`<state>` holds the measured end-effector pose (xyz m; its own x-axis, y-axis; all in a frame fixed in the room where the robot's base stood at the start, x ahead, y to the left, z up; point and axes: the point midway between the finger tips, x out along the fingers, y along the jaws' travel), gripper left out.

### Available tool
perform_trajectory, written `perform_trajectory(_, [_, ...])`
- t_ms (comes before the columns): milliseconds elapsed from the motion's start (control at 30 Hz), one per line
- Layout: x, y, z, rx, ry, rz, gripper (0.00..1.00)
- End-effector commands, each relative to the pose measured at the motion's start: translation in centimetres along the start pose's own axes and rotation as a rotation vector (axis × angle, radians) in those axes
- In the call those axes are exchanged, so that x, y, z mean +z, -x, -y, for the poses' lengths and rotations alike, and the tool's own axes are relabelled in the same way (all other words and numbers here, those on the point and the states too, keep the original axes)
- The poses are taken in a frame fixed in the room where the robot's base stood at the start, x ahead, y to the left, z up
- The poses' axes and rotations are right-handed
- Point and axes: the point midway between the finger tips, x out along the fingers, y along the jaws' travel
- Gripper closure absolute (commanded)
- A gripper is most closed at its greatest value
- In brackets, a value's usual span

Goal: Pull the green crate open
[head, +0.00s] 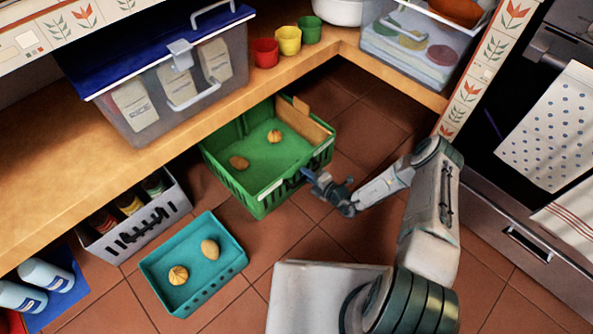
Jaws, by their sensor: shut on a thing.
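The green crate (235,184) sits on the tiled floor, its back end beneath the wooden shelf and its front end out on the open floor. Inside it lie a round tan onion-like item (274,136) and a brown potato-like item (239,162). My gripper (308,174) is at the crate's right-front wall, shut on its upper edge. The fingertips are small and partly hidden against the rim. My arm reaches in from the lower right.
A teal tray (214,290) with two similar items stands on the floor in front. A grey basket of bottles (110,245) is at the left. A lidded clear box (150,127) and coloured cups (288,41) are on the shelf. Floor right of the crate is clear.

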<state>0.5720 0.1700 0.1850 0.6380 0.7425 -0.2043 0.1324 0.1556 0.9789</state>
Motion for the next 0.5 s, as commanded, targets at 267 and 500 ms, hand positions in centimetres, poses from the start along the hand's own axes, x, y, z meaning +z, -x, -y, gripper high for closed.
perform_trajectory(267, [0.6, 4.7, 0.8, -0.001, -0.001, 0.002, 1.00])
perform_trajectory(500, [0.6, 8.9, 1.7, -0.001, 0.002, -0.001, 1.00])
